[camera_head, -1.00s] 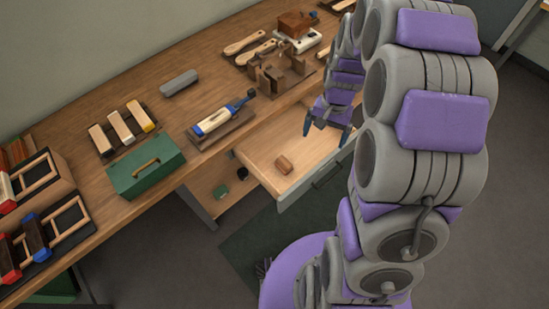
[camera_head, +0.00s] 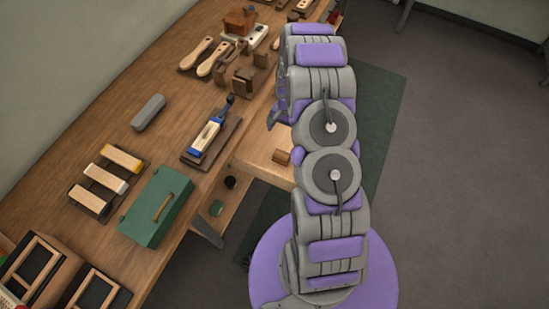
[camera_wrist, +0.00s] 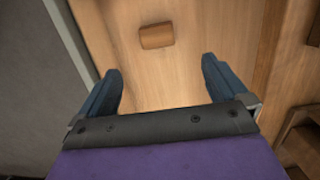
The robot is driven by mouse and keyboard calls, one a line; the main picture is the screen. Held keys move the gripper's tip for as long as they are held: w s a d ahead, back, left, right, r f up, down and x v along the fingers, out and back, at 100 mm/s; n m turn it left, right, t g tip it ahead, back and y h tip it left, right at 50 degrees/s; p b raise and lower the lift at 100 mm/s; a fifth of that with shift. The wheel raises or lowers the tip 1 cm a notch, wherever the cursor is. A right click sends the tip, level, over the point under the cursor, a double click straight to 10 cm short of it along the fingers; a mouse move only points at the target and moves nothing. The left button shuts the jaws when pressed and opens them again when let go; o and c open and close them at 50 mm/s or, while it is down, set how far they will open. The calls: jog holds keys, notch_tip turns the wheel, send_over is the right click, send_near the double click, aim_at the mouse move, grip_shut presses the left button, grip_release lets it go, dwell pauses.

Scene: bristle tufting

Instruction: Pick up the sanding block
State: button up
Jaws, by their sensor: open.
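The sanding block appears to be the small brown block (camera_head: 282,157) lying in the open drawer (camera_head: 262,147), partly beside my arm in the head view. In the wrist view the block (camera_wrist: 156,35) lies on the pale wooden drawer floor, ahead of my fingertips and roughly centred between them. My gripper (camera_wrist: 160,70) is open and empty, with its two dark blue fingers apart and not touching the block. In the head view my gripper is mostly hidden behind my arm; a finger shows near the bench edge.
The drawer's front wall (camera_wrist: 68,40) runs along the left in the wrist view. On the bench are a green box (camera_head: 152,207), a grey block (camera_head: 148,112), a blue-ended tool (camera_head: 206,138) on a board, and several brushes. Open floor lies at right.

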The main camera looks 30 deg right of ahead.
jog(key=b, duration=0.1)
send_near(281, 155)
jog(key=d+f, duration=0.2)
jog(key=a+f, duration=0.1)
jog(key=f, duration=0.1)
jog(key=a+f+b, duration=0.1)
jog(key=a+f, duration=0.1)
jog(key=shift+s, duration=0.25)
jog(key=f, duration=0.2)
jog(key=d+f+b, duration=0.1)
jog(key=f, duration=0.1)
jog(key=shift+s+d+f, duration=0.15)
jog(key=shift+f, duration=0.05)
jog(key=shift+f+b, duration=0.2)
jog(key=shift+b, duration=0.1)
jog(key=shift+a+r, duration=0.15)
jog(key=shift+a, duration=0.65)
jog(key=shift+c, duration=2.1)
jog(key=shift+d, duration=0.6)
jog(key=c, duration=0.5)
jog(key=shift+a, duration=0.35)
jog(key=shift+c, duration=0.2)
notch_tip(281, 155, up, 10)
jog(key=shift+p, duration=1.05)
